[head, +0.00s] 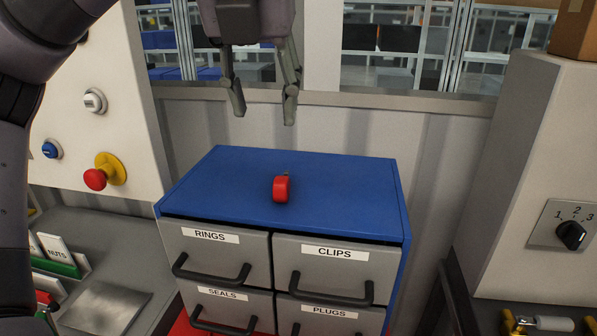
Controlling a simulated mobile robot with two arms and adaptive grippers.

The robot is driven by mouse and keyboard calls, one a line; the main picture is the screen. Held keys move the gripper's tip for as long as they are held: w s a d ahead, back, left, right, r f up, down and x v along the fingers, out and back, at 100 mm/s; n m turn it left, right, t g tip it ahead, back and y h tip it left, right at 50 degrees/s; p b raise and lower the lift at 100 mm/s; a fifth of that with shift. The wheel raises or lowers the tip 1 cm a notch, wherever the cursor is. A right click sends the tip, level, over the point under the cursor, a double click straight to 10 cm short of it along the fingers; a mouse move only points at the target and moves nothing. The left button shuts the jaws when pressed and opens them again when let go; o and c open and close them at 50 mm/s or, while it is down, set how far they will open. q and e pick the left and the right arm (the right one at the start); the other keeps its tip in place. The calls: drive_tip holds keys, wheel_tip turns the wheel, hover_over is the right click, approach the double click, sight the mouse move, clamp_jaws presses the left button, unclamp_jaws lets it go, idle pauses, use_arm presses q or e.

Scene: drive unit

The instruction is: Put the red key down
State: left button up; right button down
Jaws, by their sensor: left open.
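The red key (281,189) lies on the blue top of the drawer cabinet (345,185), near the middle. A small dark tip shows at its far end. My left gripper (263,108) is above and behind the key in the picture, with its fingers apart and pointing down. Nothing is between the fingers, and the gripper is clear of the key. My right gripper is not in view.
The cabinet's grey drawers have dark handles and labels such as RINGS (210,235) and CLIPS (328,252). A panel with a red emergency button (95,179) stands left. A grey box with a rotary knob (571,235) stands right. The cabinet top around the key is clear.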

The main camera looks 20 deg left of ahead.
use_arm(q)
approach(280, 181)
drive_tip(key=x, duration=0.4)
drive_tip(key=shift+a+f, duration=0.1)
drive_tip(key=shift+a, duration=0.3)
drive_tip(key=shift+w+f, duration=0.1)
drive_tip(key=shift+f, duration=0.25)
drive_tip(key=shift+w+f+p, duration=0.1)
drive_tip(key=shift+f+p, duration=0.3)
drive_tip(key=x, duration=0.1)
drive_tip(key=p+x, duration=0.1)
drive_tip(key=x, duration=0.2)
drive_tip(key=shift+w+d+f+p, duration=0.2)
drive_tip(key=shift+w+f+p, duration=0.15)
drive_tip(key=shift+p, duration=0.05)
drive_tip(key=shift+c, duration=0.6)
clamp_jaws()
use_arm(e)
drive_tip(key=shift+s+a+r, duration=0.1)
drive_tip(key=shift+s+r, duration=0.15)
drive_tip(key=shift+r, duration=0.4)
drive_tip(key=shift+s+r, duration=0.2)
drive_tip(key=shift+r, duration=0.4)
